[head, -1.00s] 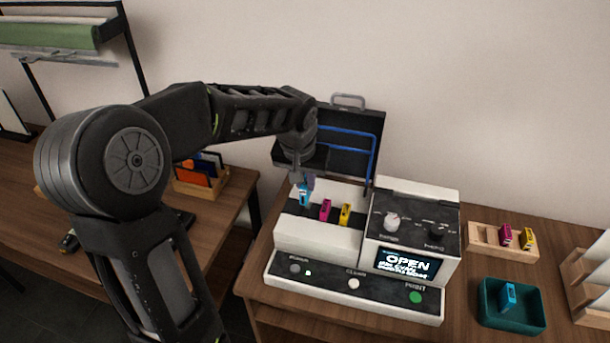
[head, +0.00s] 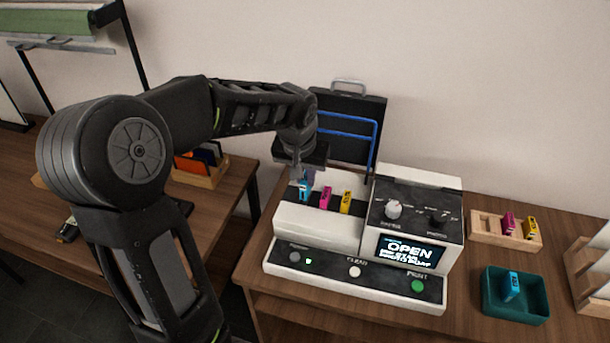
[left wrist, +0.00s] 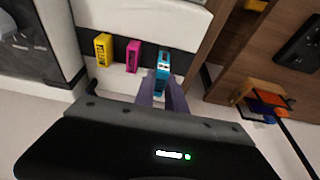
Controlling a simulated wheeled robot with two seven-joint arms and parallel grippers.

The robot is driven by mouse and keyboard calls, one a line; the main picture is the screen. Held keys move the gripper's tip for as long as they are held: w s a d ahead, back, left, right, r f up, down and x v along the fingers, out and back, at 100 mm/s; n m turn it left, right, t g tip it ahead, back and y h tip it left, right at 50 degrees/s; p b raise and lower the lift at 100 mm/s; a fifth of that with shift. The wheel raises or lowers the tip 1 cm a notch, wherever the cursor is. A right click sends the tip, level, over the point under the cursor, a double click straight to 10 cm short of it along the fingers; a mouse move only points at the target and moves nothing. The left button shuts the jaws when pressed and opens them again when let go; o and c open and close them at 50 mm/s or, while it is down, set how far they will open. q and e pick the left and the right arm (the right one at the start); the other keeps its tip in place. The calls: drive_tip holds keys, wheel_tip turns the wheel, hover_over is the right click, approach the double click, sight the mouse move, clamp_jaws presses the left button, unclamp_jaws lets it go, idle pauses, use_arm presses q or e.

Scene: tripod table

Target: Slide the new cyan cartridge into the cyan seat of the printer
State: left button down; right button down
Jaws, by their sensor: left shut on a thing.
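The new cyan cartridge (head: 304,191) stands upright at the left end of the printer's (head: 320,228) dark slot strip, in line with the magenta cartridge (head: 325,198) and the yellow cartridge (head: 345,201). It appears down in the cyan seat; its lower end is hard to make out. My left gripper (head: 302,179) is shut on its upper part from above. In the left wrist view the cyan cartridge (left wrist: 162,68) shows between the purple fingers (left wrist: 162,88), beside the magenta one (left wrist: 133,56). My right gripper is not in view.
The printer's lid (head: 350,125) stands open behind. A teal tray (head: 530,310) with another cyan cartridge (head: 511,285) and a wooden holder (head: 484,231) with magenta and yellow cartridges lie at right. The display (head: 408,252) reads OPEN; its smaller text is blurred.

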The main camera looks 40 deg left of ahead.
sight(305, 188)
use_arm(q)
drive_tip(key=shift+f, duration=0.25)
idle(0.6)
drive_tip(key=shift+f+b, duration=1.7)
drive_tip(key=shift+b, duration=0.05)
drive_tip(key=c, duration=1.3)
unclamp_jaws()
drive_tip(key=shift+r, duration=0.1)
wheel_tip(305, 188, up, 5)
drive_tip(key=p, duration=0.3)
drive_tip(key=shift+r+p, duration=1.6)
drive_tip(key=shift+r, duration=0.35)
